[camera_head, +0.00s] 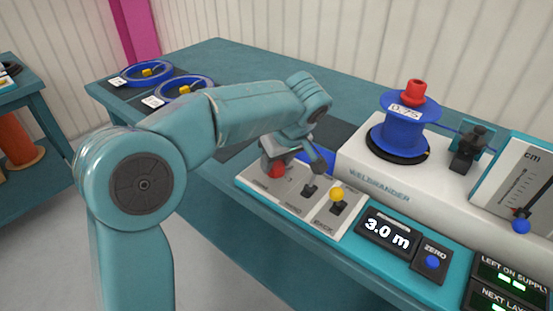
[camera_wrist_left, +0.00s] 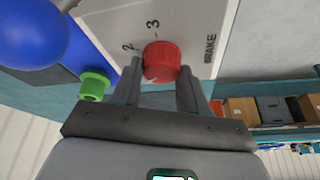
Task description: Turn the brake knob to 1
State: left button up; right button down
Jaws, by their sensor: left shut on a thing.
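The red brake knob (camera_head: 277,170) sits at the left end of the white control panel (camera_head: 296,188). In the left wrist view the knob (camera_wrist_left: 161,62) is round, beside the printed word BRAKE. The marks 2 and 3 show near it; no mark 1 shows, and I cannot make out a pointer. My left gripper (camera_wrist_left: 161,78) is shut on the knob, one finger on each side. In the head view this gripper (camera_head: 272,158) is partly hidden by its own wrist. My right gripper is not in view.
A display (camera_head: 387,233) reads 3.0 m. A blue reel (camera_head: 403,125) stands on the white machine. A blue ball (camera_wrist_left: 30,35) and a green cap (camera_wrist_left: 94,86) are close to the gripper.

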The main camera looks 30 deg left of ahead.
pick_arm(q)
jog(key=o, duration=1.1)
jog(key=shift+c, duration=0.2)
jog(key=p+v, duration=0.4)
jog(key=v, duration=1.2)
jog(key=shift+r, duration=0.15)
